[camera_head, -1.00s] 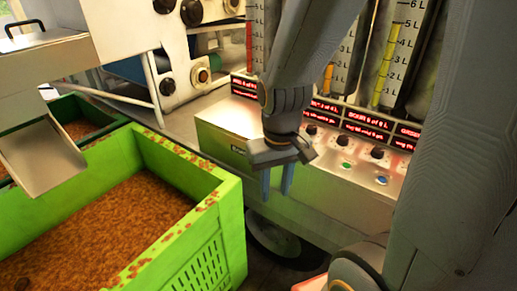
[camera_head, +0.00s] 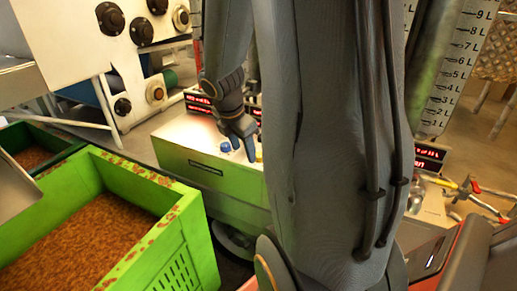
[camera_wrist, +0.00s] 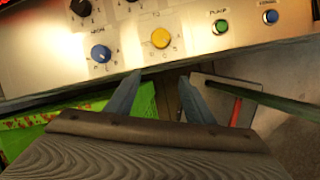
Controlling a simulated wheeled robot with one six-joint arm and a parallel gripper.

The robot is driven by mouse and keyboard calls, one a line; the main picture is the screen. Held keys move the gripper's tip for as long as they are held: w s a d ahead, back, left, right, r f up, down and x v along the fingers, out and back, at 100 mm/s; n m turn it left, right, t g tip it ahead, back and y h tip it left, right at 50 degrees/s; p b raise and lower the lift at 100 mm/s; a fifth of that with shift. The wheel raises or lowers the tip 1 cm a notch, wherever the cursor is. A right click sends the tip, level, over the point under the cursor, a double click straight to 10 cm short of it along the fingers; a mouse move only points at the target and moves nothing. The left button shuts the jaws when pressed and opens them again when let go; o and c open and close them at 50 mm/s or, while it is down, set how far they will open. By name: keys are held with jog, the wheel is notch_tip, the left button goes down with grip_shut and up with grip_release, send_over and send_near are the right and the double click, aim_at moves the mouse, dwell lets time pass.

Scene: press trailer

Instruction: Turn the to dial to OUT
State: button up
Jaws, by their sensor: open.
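In the head view the blue dial (camera_head: 225,147) and yellow dial (camera_head: 259,155) sit on top of the control box (camera_head: 180,150). My gripper (camera_wrist: 158,79) is open and empty; its fingertips stop short of the panel's near edge in the wrist picture, with the yellow dial lying beyond the gap between them. In the head view my gripper (camera_head: 247,150) hangs close to the dials, and my arm hides much of the box.
A green button (camera_wrist: 220,27), a blue button (camera_wrist: 270,16) and a black knob (camera_wrist: 81,7) share the panel. A green crate (camera_head: 150,210) of brown material stands left of the box. Red displays (camera_head: 428,160) and a graduated tube (camera_head: 460,70) stand at right.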

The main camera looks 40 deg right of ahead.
aim_at(259, 154)
jog(key=d+f+n, duration=0.1)
jog(key=d+f, duration=0.1)
jog(key=w+d+f+n+b, duration=0.1)
jog(key=d+f, duration=0.1)
jog(key=d, duration=0.1)
jog(key=d+f+n, duration=0.2)
jog(key=shift+w+d+h, duration=0.3)
jog(key=shift+w+d, duration=0.1)
jog(key=c, duration=1)
